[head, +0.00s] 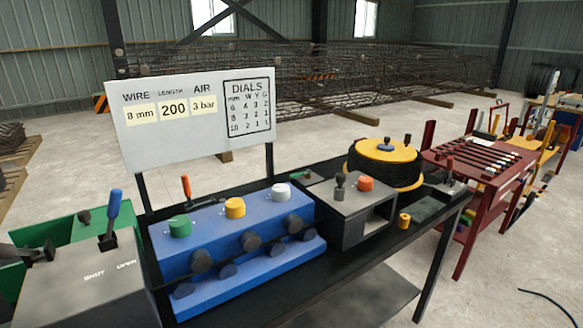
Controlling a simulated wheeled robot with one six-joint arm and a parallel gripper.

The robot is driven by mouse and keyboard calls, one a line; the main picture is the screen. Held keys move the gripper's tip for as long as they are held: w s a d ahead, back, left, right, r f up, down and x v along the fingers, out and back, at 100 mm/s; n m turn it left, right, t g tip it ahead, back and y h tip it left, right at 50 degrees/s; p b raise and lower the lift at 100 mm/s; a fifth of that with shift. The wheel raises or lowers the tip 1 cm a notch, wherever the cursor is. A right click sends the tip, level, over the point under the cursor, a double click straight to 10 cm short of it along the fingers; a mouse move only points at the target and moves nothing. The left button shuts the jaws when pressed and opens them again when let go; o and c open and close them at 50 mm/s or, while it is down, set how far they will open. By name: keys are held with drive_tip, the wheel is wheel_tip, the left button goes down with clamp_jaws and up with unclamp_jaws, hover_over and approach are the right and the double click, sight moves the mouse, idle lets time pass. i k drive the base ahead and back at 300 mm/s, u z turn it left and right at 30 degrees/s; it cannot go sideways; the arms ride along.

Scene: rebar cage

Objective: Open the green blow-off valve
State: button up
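A small green handle (300,175) lies low at the back of the bench, between the blue unit and the grey box. It looks like a valve lever, but it is too small to tell whether it is open or shut. A green knob (180,226) sits on top of the blue unit (235,235), left of a yellow knob (235,208) and a white knob (281,192). A red lever (186,187) stands upright behind the green knob. My gripper is not in view.
A white board (197,118) with settings stands behind the bench. A grey box with a blue lever (113,212) is at front left. A grey box with an orange knob (365,184) and a black-and-yellow coil (385,165) stand right.

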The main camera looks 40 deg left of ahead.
sight(301, 173)
drive_tip(key=u, duration=0.65)
drive_tip(key=i, duration=0.95)
drive_tip(key=u, duration=0.85)
